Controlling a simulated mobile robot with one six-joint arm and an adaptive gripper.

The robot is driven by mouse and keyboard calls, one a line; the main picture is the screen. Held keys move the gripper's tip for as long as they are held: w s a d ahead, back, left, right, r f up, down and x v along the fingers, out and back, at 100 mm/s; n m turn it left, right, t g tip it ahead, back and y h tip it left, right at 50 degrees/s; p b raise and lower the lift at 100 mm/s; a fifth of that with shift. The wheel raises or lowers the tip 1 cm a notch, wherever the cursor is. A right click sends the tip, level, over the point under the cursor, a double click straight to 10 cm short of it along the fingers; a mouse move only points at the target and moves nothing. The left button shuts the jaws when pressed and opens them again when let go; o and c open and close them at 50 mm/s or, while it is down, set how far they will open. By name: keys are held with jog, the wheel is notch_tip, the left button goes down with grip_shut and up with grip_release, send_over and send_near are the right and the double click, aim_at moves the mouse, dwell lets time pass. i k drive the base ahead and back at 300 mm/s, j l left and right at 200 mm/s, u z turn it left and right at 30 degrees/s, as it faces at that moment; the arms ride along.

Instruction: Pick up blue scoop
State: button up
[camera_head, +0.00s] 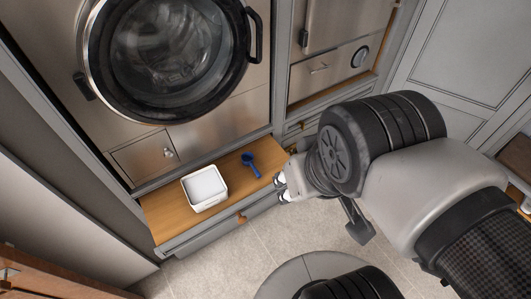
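The blue scoop (251,164) lies on the wooden top of a low bench (165,221) in front of the washing machine. My gripper (281,188) is just to the right of the scoop, at the bench's right part, and does not touch it in the picture. Its light fingertips point left toward the bench. They are small here, and I cannot tell whether they are open or shut. Nothing is visible held in them.
A white open tub (204,189) with white contents stands on the bench left of the scoop. The washing machine (168,55) rises behind the bench. Cabinets with handles stand to the right. Bare wood lies between tub and scoop, and tiled floor (225,255) is in front.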

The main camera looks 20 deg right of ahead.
aim_at(247, 158)
jog(key=i+l, duration=0.4)
jog(key=l, duration=0.15)
jog(key=i+l, duration=0.45)
jog(key=l, duration=0.15)
jog(key=j+u, duration=0.05)
